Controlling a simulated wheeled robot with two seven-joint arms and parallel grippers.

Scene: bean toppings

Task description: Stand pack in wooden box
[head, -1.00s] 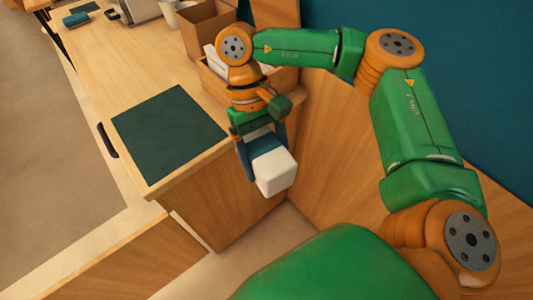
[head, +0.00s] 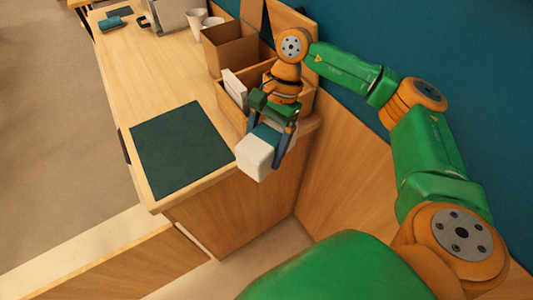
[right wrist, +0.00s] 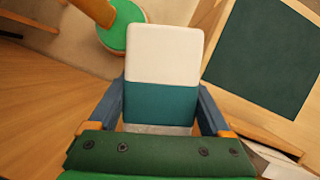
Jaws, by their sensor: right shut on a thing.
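My right gripper (head: 268,137) is shut on a white pack with a teal band (head: 257,158). The pack is held tilted, its white end pointing toward the lower left, in front of the counter's near right corner. In the right wrist view the pack (right wrist: 165,55) sits between both fingers. The open wooden box (head: 229,107) stands on the counter just behind the gripper, partly hidden by my right arm. White packs (head: 235,86) stand in its left part. The pack is outside the box. My left gripper is out of view.
A dark green mat (head: 180,148) lies on the counter left of the pack. A brown carton (head: 228,52) stands behind the box, with white cups (head: 197,24) farther back. A blue wall rises on the right.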

